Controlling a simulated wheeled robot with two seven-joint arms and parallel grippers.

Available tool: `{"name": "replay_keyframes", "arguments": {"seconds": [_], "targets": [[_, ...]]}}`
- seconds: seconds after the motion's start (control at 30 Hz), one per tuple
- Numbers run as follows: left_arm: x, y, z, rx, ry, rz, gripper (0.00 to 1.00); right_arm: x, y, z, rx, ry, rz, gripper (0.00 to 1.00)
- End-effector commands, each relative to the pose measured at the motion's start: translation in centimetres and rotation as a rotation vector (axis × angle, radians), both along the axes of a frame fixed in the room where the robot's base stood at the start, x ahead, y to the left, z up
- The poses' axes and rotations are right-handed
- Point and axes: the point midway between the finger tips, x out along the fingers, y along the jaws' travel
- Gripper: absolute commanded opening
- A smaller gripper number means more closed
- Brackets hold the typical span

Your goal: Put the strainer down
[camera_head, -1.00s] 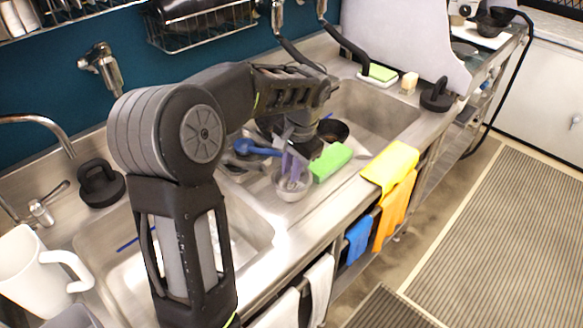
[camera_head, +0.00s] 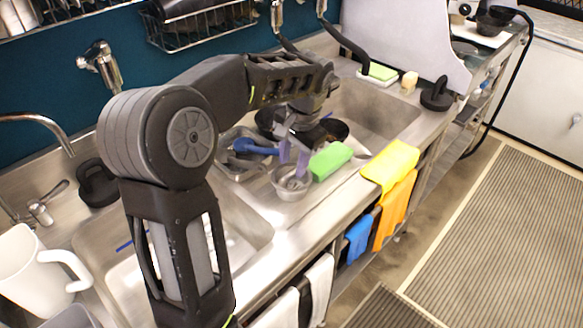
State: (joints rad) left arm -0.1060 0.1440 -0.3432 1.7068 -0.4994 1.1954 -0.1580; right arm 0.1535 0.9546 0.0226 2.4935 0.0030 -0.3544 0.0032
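The strainer (camera_head: 291,184), a small round metal bowl, sits on the steel ledge between the two sink basins, left of a green sponge or cloth (camera_head: 330,161). My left gripper (camera_head: 293,158) has purple fingertips and points down just above the strainer's far rim. The fingertips are spread apart with a gap between them, and the strainer appears to rest on the ledge. Whether a fingertip still touches the rim is hard to tell. My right gripper is not in view.
A blue-handled utensil (camera_head: 255,147) and dark pans (camera_head: 328,131) lie behind my gripper. A yellow cloth (camera_head: 390,165) hangs over the front edge. A white mug (camera_head: 28,272) stands at the near left. The right basin (camera_head: 375,108) has free room.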

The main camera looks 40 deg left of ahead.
Motion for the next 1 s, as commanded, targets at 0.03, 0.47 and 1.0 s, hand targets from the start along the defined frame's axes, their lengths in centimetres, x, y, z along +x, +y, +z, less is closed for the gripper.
{"name": "replay_keyframes", "arguments": {"seconds": [0.03, 0.47, 1.0], "targets": [[0.1, -0.1, 1.0, 0.001, -0.005, 0.0, 0.39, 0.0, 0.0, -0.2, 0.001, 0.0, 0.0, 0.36], [-0.1, -1.5, 8.9, 0.001, 0.0, 0.0, 0.39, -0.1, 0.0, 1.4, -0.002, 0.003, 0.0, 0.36], [-0.2, -1.6, 9.0, 0.001, 0.0, 0.001, 0.39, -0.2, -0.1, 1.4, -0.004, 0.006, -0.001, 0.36]]}}
